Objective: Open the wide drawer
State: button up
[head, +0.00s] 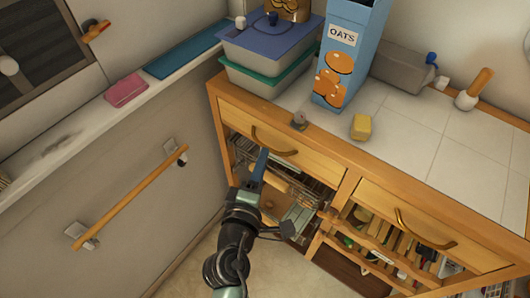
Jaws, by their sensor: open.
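A wooden cabinet with a tiled top has two drawer fronts side by side in the head view. The left drawer (238,115) has a curved handle (271,142) and looks shut. The right drawer (470,255) has a similar curved handle (421,235) and also looks shut. I cannot tell for certain which is the wide drawer. My gripper (284,182) is open and empty, its jaws spread in front of the open bay below the left drawer. One blue finger points up towards the left handle; whether it touches cannot be told.
A wire rack (310,186) sits under the left drawer. Stacked tubs (260,60), an oats box (349,45) and a yellow block (361,127) stand on top. A wall rail (130,198) is at the left. Floor shows below my gripper.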

jog(key=shift+x, duration=1.75)
grip_shut()
